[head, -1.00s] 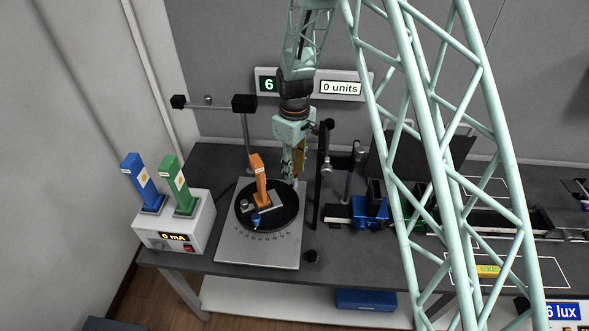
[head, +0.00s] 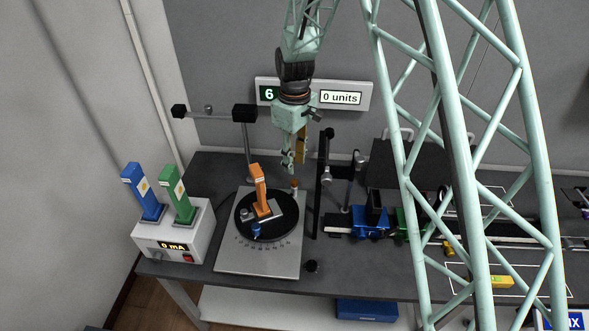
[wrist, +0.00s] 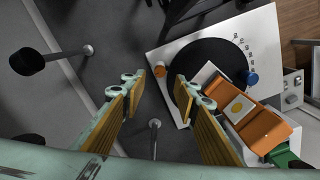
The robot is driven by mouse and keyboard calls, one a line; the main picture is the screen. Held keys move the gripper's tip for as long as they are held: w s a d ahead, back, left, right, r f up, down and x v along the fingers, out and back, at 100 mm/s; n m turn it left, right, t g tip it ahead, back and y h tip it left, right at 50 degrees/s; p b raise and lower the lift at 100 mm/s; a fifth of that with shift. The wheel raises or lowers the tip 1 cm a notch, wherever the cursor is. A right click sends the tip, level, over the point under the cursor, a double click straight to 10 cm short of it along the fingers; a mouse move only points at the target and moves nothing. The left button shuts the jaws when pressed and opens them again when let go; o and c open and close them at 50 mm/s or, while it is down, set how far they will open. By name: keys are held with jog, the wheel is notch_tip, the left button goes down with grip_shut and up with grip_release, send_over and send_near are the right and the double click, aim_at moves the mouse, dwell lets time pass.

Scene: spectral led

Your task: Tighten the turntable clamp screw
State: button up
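The turntable is a black disc (head: 283,228) on a grey base plate (head: 228,262), also in the wrist view (wrist: 206,55). A blue knob (head: 256,230) sits at the disc's front edge, also in the wrist view (wrist: 251,78). I cannot tell from labels which knob is the clamp screw. My gripper (head: 288,168) hangs above the plate's back edge, its fingers apart and nothing between them in the wrist view (wrist: 160,92).
An orange LED module (head: 258,187) stands upright on the disc. A white box (head: 200,238) with blue (head: 143,192) and green modules (head: 179,195) stands left. A black post (head: 319,190) and blue carriage (head: 374,222) are close on the right. A stand (head: 247,140) is behind.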

jog(key=shift+r, duration=1.95)
jog(key=shift+r, duration=0.1)
